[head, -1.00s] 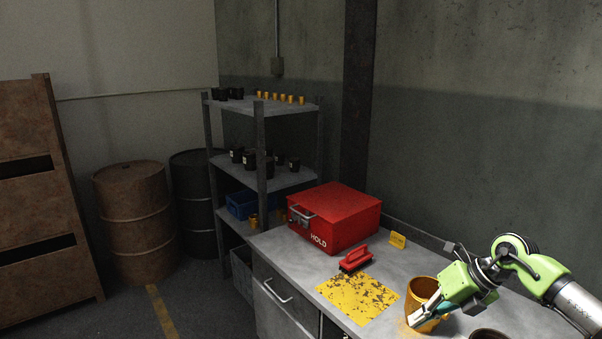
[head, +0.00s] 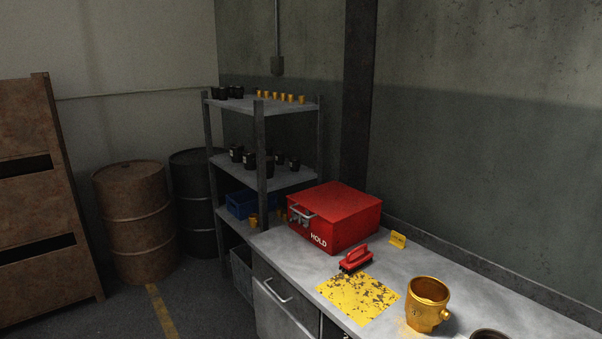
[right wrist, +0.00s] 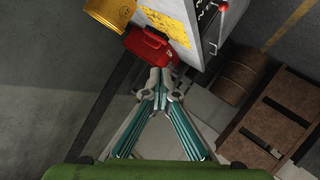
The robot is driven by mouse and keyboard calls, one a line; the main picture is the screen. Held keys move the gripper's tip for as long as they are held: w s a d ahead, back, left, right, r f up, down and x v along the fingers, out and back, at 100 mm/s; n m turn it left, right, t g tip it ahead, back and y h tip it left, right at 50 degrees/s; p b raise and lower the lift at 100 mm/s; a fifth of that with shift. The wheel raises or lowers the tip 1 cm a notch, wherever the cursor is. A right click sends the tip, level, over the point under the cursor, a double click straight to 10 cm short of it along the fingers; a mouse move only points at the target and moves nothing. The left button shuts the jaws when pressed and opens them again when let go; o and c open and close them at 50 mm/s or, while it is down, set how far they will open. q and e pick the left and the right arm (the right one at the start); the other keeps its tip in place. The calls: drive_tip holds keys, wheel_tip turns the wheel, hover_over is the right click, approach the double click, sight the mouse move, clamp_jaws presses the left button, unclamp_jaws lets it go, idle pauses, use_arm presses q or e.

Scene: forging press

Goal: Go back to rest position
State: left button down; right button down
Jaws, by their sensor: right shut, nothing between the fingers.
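My right gripper (right wrist: 160,92) shows in the right wrist view, its fingers drawn together at the tips with nothing between them. A red object (right wrist: 148,45) appears just beyond the fingertips in the picture; I cannot tell the distance. The head view shows neither gripper. The golden-yellow mug (head: 428,303) stands upright on the grey workbench (head: 470,285), with no gripper at it. A yellow vessel (right wrist: 110,12) shows at the top of the right wrist view.
A red HOLD box (head: 335,215), a red brush (head: 357,258), a worn yellow patch (head: 358,298) and a small yellow card (head: 398,240) are on the bench. A shelf rack (head: 262,170) and brown drum (head: 135,220) stand beyond. A dark round rim shows at the lower right.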

drive_tip(key=s+f+m+g, duration=0.2)
drive_tip(key=s+f+g, duration=0.4)
drive_tip(key=s, duration=0.7)
drive_tip(key=s+f+m+g, duration=0.2)
drive_tip(key=s+f+g, duration=0.2)
drive_tip(key=s+f, duration=0.55)
drive_tip(key=s+f+g+b, duration=0.1)
drive_tip(key=s+f+b, duration=0.15)
drive_tip(key=f, duration=1.15)
drive_tip(key=s+f+g+b, duration=0.1)
drive_tip(key=s+f+b, duration=0.15)
drive_tip(key=f, duration=1.25)
drive_tip(key=s+d+f+b, duration=0.1)
drive_tip(key=s+f+b, duration=0.1)
drive_tip(key=s+f, duration=0.6)
drive_tip(key=s+d+f+g+b, duration=0.1)
drive_tip(key=s+d+f+b, duration=0.1)
drive_tip(key=s+f, duration=0.7)
wheel_tip(320, 180, down, 4)
drive_tip(key=shift+d+f+b, duration=0.15)
drive_tip(key=shift+f+b, duration=0.1)
drive_tip(key=shift+b, duration=0.3)
